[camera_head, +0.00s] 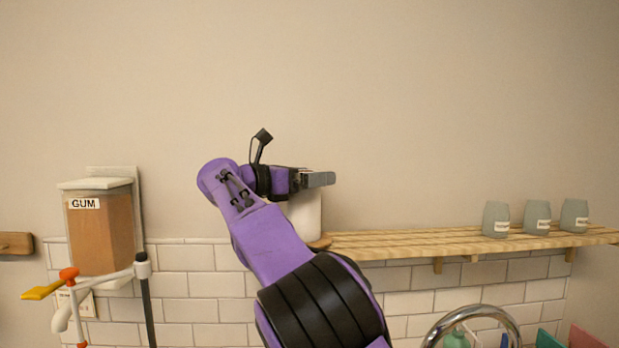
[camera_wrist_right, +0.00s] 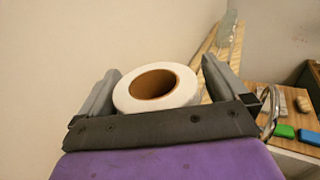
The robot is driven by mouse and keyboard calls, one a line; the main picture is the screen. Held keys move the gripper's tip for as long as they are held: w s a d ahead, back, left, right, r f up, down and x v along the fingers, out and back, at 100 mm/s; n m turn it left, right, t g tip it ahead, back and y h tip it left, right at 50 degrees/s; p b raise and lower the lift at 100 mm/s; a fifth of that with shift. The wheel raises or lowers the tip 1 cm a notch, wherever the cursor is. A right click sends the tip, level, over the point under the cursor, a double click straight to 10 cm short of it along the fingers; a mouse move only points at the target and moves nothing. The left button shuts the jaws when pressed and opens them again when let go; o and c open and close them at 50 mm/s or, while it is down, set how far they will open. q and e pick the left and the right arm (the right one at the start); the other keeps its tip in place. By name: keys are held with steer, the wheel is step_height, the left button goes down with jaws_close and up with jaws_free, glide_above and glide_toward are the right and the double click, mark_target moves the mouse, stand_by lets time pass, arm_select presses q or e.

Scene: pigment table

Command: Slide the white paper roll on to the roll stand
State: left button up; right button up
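The white paper roll (camera_head: 306,215) stands upright just below my right gripper in the head view. In the right wrist view the roll (camera_wrist_right: 127,100) shows from above with its brown hollow core. My right gripper (camera_head: 318,180) is at the roll's top; its two grey fingers (camera_wrist_right: 162,70) are wide apart, one on each side of the roll. The left finger overlaps the roll's edge in the picture, and a narrow gap shows by the right finger. A brown wooden piece (camera_head: 321,242) shows at the roll's foot. I cannot make out the roll stand. My left gripper is out of view.
A slatted wooden shelf (camera_head: 430,242) runs right from the roll, with three grey-green labelled jars (camera_head: 537,217) on it. A curved metal tap (camera_head: 470,314) rises at the front.

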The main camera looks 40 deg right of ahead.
steer(key=w+a, duration=0.2)
steer(key=a, duration=0.8)
steer(key=shift+a+b, duration=0.15)
steer(key=shift+b, duration=0.25)
